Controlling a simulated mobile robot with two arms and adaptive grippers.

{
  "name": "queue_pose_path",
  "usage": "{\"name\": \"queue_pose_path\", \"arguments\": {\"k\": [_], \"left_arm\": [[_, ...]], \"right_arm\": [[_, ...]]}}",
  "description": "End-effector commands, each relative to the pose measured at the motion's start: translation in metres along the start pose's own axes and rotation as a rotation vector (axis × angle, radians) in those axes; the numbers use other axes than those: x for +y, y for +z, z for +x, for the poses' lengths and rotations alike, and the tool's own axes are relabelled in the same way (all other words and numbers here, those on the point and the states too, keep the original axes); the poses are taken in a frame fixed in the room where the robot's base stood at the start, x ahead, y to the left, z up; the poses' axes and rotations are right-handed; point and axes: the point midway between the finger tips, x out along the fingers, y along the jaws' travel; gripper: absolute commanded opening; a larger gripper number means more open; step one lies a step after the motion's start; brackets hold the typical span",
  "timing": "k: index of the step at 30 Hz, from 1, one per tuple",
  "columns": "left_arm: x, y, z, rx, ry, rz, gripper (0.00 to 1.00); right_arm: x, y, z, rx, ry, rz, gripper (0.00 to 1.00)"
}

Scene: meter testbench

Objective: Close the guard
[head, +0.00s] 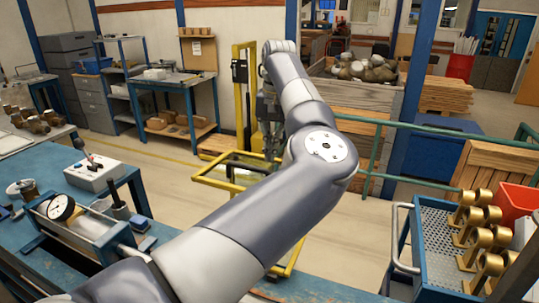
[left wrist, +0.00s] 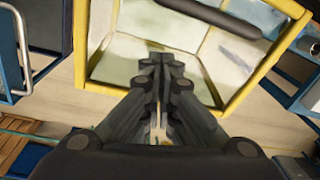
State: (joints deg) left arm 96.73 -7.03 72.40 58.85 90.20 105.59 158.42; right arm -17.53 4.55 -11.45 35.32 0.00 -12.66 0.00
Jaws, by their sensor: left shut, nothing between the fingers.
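The guard (head: 218,184) is a yellow frame with clear panels, standing beyond the blue bench; my left arm hides much of it. In the left wrist view the guard's yellow frame (left wrist: 80,45) surrounds pale see-through panels, and a dark bar (left wrist: 220,17) crosses near the top. My left gripper (head: 271,152) points down over the guard in the head view. In the left wrist view the left gripper (left wrist: 162,58) is shut and empty, its fingertips in front of the panels. Contact with the guard cannot be told. My right gripper is not in view.
The blue bench (head: 55,165) at left carries a gauge fixture (head: 62,207) and a white switch box (head: 93,173). A blue cart (head: 418,240) with several brass parts stands at right. A green rail (head: 430,129) runs behind it. Open floor lies beyond the bench.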

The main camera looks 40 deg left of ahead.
Motion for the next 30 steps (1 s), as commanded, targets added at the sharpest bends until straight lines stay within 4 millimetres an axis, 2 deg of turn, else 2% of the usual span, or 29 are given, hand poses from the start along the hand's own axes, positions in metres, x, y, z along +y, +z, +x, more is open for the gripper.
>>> {"name": "queue_pose_path", "arguments": {"k": [2,9,15,30], "left_arm": [[0.000,0.001,0.017,-0.004,-0.001,0.000,0.00],[0.001,0.023,0.008,0.001,0.001,0.000,0.00],[0.000,0.035,0.005,0.000,0.000,0.000,0.00],[0.000,0.037,0.005,0.002,0.001,0.001,0.00]], "right_arm": [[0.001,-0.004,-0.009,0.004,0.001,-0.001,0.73],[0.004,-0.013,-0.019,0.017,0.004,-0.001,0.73],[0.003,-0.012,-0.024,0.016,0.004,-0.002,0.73],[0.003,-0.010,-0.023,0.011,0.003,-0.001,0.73]]}}
